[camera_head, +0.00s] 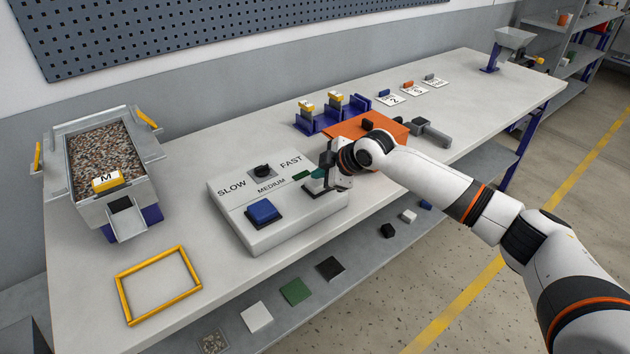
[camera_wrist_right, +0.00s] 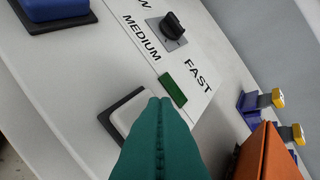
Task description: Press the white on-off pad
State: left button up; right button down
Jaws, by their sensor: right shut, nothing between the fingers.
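The white on-off pad (camera_wrist_right: 132,112) sits in a dark square frame on the sloping face of a pale control box (camera_head: 285,218). In the head view my right gripper (camera_head: 318,174) covers most of the pad. In the right wrist view the shut teal fingers (camera_wrist_right: 160,104) reach over the pad's right part, with nothing between them. I cannot tell whether the fingertips touch the pad. My left gripper is in neither view.
The box also carries a blue pad (camera_head: 263,211), a black speed knob (camera_head: 262,171) and a dark green window (camera_wrist_right: 173,90). An orange block (camera_head: 365,128) stands close behind my right gripper. A gravel hopper (camera_head: 100,165) and yellow frame (camera_head: 158,284) are at left.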

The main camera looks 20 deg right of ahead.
aim_at(320, 184)
jog(key=shift+r, duration=0.45)
notch_tip(320, 184, up, 6)
jog(key=p, duration=0.6)
